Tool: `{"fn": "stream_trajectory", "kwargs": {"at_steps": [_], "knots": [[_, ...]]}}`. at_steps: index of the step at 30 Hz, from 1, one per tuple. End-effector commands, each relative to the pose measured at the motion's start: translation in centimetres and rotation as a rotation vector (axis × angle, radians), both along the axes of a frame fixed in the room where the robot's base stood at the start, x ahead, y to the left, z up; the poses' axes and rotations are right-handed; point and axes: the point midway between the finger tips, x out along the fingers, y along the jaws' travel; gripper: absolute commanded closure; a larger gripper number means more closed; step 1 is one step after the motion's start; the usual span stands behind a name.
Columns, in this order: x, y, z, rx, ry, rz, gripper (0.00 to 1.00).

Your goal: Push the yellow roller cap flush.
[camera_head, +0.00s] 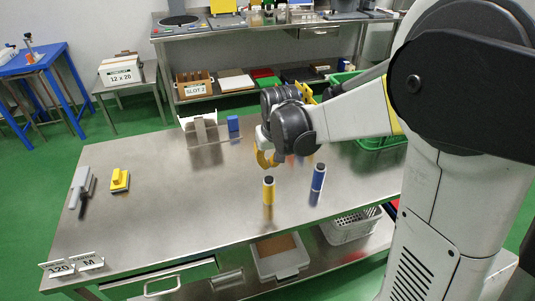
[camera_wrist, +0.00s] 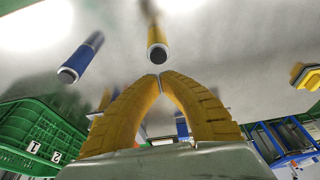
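A yellow roller (camera_head: 268,193) stands upright on the steel table (camera_head: 180,215), with a dark cap at its top. Whether the cap sits flush is too small to tell. My gripper (camera_head: 264,161) hangs above and slightly behind the yellow roller. Its yellow fingers (camera_wrist: 160,77) meet at the tips, shut with nothing visible between them.
A metal holder (camera_head: 203,132) and a blue block (camera_head: 233,123) stand at the table's back. A yellow block (camera_head: 120,180), grey tools (camera_head: 83,182) and small signs (camera_head: 73,264) lie at left. A green crate (camera_head: 375,143) is at right. The table's middle left is clear.

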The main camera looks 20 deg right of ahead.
Motion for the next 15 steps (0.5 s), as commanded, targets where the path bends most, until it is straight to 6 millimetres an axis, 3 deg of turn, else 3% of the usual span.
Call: {"fn": "stream_trajectory", "kwargs": {"at_steps": [1,6,15], "knots": [[0.2,0.0,-1.3,0.0,0.0,0.0,1.0],[0.1,0.0,-3.5,0.0,0.0,0.0,1.0],[0.1,0.0,-4.4,0.0,0.0,0.0,1.0]]}}
